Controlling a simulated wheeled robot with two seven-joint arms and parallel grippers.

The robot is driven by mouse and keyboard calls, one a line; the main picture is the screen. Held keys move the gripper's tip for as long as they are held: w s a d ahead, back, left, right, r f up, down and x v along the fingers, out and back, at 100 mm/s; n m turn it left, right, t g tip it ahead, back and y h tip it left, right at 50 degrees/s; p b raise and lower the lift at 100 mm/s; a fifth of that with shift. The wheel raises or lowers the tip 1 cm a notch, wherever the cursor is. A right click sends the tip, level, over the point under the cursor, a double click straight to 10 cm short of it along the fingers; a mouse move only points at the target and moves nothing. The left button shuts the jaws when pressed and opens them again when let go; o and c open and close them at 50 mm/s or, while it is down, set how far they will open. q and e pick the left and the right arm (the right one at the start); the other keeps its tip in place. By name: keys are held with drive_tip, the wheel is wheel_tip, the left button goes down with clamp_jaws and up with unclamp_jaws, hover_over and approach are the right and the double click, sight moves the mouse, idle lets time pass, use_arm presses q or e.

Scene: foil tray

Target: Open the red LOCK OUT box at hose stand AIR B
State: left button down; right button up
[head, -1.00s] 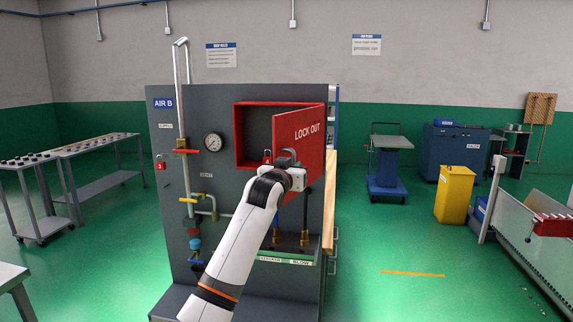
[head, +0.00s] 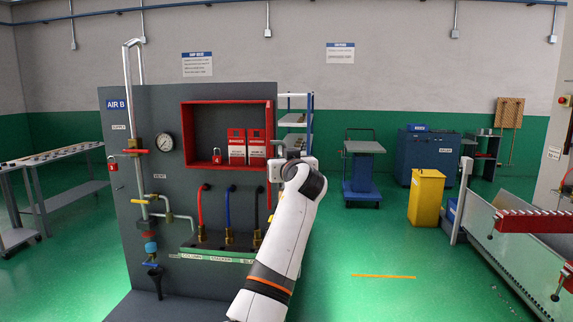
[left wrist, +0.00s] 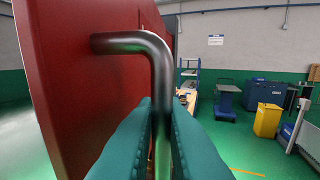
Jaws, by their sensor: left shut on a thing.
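The red LOCK OUT box (head: 186,130) on the grey AIR B panel (head: 172,103) stands open. A red padlock (head: 217,157) and two red packets (head: 236,147) show inside it. Its door (head: 270,122) is swung out at the right and is seen nearly edge-on in the head view. In the left wrist view the door's red face (left wrist: 70,80) fills the left side. My left gripper (head: 290,160) is shut on the door's bent metal handle (left wrist: 150,42); its teal fingers (left wrist: 162,125) close around the handle's upright part. My right gripper is out of view.
A gauge (head: 164,142), a red-handled valve (head: 136,152) and several hoses (head: 228,210) are on the panel. A blue cart (head: 362,170) and a yellow bin (head: 426,197) stand to the right. Green floor between the panel and bin is open.

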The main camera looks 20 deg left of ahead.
use_arm(q)
drive_tip(key=shift+a+r, duration=0.15)
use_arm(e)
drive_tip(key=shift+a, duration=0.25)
use_arm(q)
drive_tip(key=c, duration=1.9)
unclamp_jaws()
drive_tip(key=shift+a, duration=0.1)
drive_tip(key=shift+w, duration=0.1)
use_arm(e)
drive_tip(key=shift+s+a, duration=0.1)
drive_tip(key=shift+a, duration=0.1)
use_arm(q)
drive_tip(key=shift+f, duration=0.2)
